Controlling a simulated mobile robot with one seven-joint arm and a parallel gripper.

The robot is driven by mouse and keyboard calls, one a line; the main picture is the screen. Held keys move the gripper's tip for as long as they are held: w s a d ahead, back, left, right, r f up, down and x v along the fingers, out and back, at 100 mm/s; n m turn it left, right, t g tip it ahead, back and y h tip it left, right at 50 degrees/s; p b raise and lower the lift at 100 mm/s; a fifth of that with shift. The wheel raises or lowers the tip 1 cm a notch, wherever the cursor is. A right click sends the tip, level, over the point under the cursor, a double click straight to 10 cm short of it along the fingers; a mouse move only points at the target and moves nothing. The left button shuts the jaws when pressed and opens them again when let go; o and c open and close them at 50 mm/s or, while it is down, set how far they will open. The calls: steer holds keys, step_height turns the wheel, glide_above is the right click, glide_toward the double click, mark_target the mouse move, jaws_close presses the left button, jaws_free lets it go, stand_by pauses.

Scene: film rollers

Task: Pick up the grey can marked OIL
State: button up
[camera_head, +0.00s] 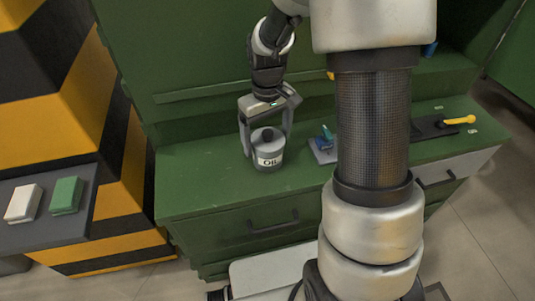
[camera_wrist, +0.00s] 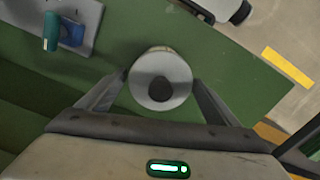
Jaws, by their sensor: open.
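The grey can marked OIL (camera_head: 269,159) stands upright on the green cabinet top, with a dark knob on its lid. My gripper (camera_head: 265,150) is above and around it, fingers pointing down, one on each side of the can. In the wrist view the can (camera_wrist: 172,88) is seen from above, between the two open fingers of my gripper (camera_wrist: 155,92). A small gap seems to show at the fingers, but contact is hard to tell.
The green cabinet top (camera_head: 205,181) is clear left of the can. A grey plate with a blue-green lever (camera_head: 324,143) sits to the right, also in the wrist view (camera_wrist: 66,32). A yellow-handled lever (camera_head: 458,121) is farther right. White and green buttons (camera_head: 66,195) are at left.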

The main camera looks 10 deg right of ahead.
steer(key=shift+s+f+b, duration=0.1)
steer(key=shift+f+b, duration=0.25)
steer(key=shift+f, duration=2.65)
steer(key=c, duration=1)
